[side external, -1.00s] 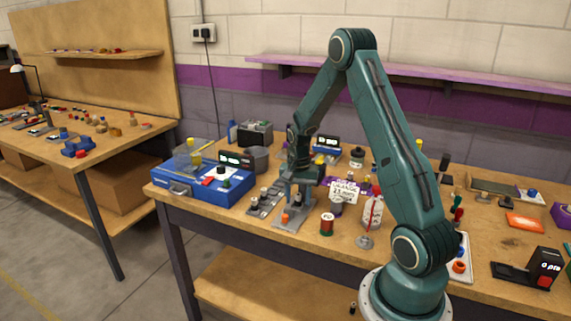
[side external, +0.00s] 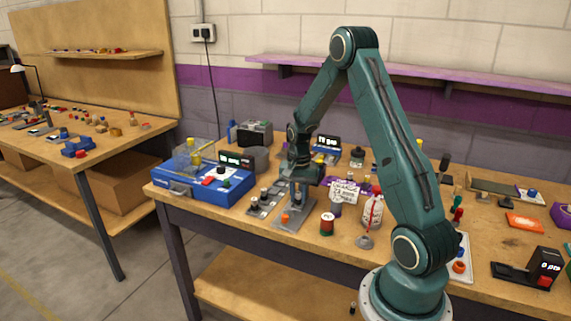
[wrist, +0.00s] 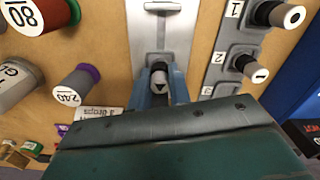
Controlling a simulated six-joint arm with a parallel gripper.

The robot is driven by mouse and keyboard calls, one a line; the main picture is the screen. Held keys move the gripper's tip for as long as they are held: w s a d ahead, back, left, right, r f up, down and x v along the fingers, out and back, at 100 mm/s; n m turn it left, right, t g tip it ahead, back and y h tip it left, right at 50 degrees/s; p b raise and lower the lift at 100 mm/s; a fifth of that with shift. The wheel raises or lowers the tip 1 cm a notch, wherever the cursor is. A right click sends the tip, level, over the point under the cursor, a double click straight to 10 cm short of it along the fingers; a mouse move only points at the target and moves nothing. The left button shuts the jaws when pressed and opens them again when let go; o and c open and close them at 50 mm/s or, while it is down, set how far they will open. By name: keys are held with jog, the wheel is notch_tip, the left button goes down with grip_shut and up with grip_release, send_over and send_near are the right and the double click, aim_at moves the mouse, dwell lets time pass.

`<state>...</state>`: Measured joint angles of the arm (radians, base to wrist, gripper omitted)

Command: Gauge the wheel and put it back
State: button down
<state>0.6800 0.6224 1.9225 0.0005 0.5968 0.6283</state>
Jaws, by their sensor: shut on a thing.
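My gripper (side external: 298,198) is low over the grey slotted plate (side external: 291,216). I cannot tell whether the piece touches the plate. The numbered slot track (wrist: 232,60) lies to the right, also in the side view (side external: 263,203). Black pieces with white marked caps stand at slots 1 (wrist: 290,16) and 2 (wrist: 256,71). Slot 3 is mostly hidden by my gripper.
A blue case (side external: 212,188) stands left of the track. A red and green spool (side external: 327,225), a hand-lettered card (side external: 344,190) and a white bottle (side external: 373,210) stand close on the right.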

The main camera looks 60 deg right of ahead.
aim_at(298, 193)
notch_tip(298, 193, up, 19)
jog(key=shift+r, duration=0.2)
dwell(0.4)
dwell(0.5)
jog(key=w+d, duration=0.5)
jog(key=w, duration=0.6)
jog(key=shift+w+f, duration=0.15)
jog(key=shift+w, duration=0.15)
notch_tip(298, 193, down, 16)
jog(key=shift+r, duration=0.1)
dwell(0.4)
jog(key=shift+f, duration=2.1)
jog(key=shift+f, duration=0.15)
